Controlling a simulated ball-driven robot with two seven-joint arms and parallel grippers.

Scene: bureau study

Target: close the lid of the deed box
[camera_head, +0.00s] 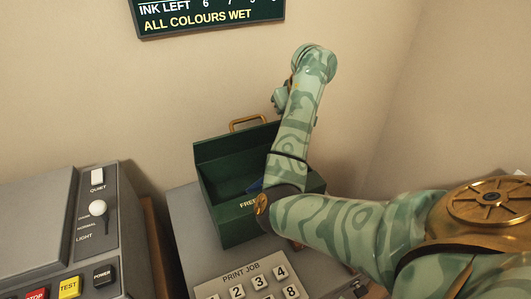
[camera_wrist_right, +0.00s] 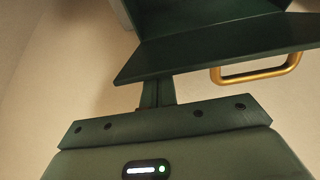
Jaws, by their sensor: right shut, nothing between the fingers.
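The deed box (camera_head: 228,228) is dark green and stands on a grey surface, its lid (camera_head: 225,150) raised at the back with a brass handle (camera_head: 248,122) on top. Something blue lies inside, mostly hidden by my right arm. My right arm reaches over the box's right side. My right gripper (camera_head: 280,99) is partly hidden behind its wrist, above and behind the lid. In the right wrist view its shut, empty fingers (camera_wrist_right: 157,90) point at the lid's edge (camera_wrist_right: 200,58), left of the handle (camera_wrist_right: 258,72); I cannot tell whether they touch. My left gripper is out of view.
A grey machine (camera_head: 60,225) with a knob and coloured buttons stands at left. A numbered keypad (camera_head: 250,285) sits in front of the box. A dark sign (camera_head: 210,15) hangs on the wall behind. Open air lies above the box's left side.

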